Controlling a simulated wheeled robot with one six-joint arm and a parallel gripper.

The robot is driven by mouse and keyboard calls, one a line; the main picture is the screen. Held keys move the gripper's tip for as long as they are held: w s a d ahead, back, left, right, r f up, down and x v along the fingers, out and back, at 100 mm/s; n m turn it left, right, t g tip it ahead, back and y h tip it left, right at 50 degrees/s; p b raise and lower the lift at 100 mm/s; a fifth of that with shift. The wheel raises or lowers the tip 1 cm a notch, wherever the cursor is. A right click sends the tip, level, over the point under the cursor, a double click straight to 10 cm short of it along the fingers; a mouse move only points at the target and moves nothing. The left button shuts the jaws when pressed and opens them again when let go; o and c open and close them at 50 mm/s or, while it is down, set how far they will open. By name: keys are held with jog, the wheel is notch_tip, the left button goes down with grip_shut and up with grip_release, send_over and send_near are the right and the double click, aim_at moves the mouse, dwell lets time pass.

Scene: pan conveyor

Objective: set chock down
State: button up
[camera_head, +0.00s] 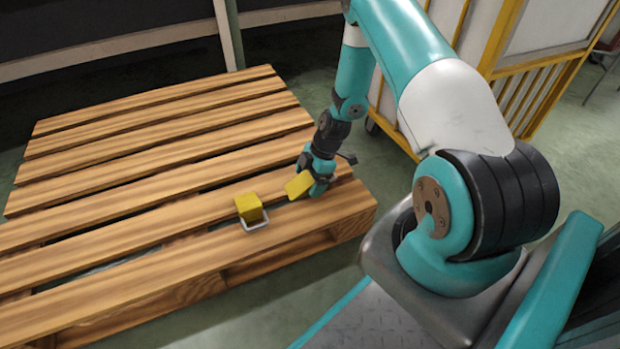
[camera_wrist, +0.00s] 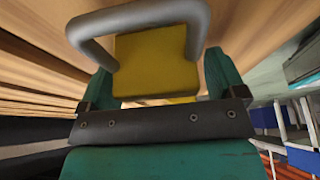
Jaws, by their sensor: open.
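A yellow chock (camera_head: 249,207) with a grey loop handle (camera_head: 257,225) at its foot sits on a pallet board near the pallet's front right. My gripper (camera_head: 311,178) is just right of it, low over the boards. A second yellow piece (camera_head: 299,185) shows right at my fingers in the head view; its lower side is hidden. In the wrist view, a yellow block (camera_wrist: 155,65) with a grey loop handle (camera_wrist: 140,17) shows between my spread fingers. I cannot tell which of the two yellow pieces this is, or whether a finger touches it. The gripper is open.
The slatted wooden pallet (camera_head: 130,150) has wide gaps between its boards, and its left and back boards are clear. A yellow-framed cart (camera_head: 500,85) stands behind my arm at the right. Green floor shows in front of the pallet.

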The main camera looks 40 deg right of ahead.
jog(key=p+v, duration=0.7)
jog(key=v, duration=0.5)
jog(key=a+r+m, duration=0.3)
jog(key=a+r, duration=1.4)
jog(key=r, duration=0.5)
jog(key=s+a+r+m, duration=0.1)
jog(key=s+a+r, duration=0.3)
jog(key=s, duration=0.2)
jog(key=s+a+r+m, duration=0.2)
jog(key=s+a+r, duration=0.2)
jog(key=s, duration=0.3)
jog(key=s+a+r+m+g, duration=0.1)
jog(key=s+a+r, duration=0.2)
jog(key=s, duration=0.4)
jog(key=shift+a+r+m, duration=0.4)
jog(key=shift+r, duration=0.3)
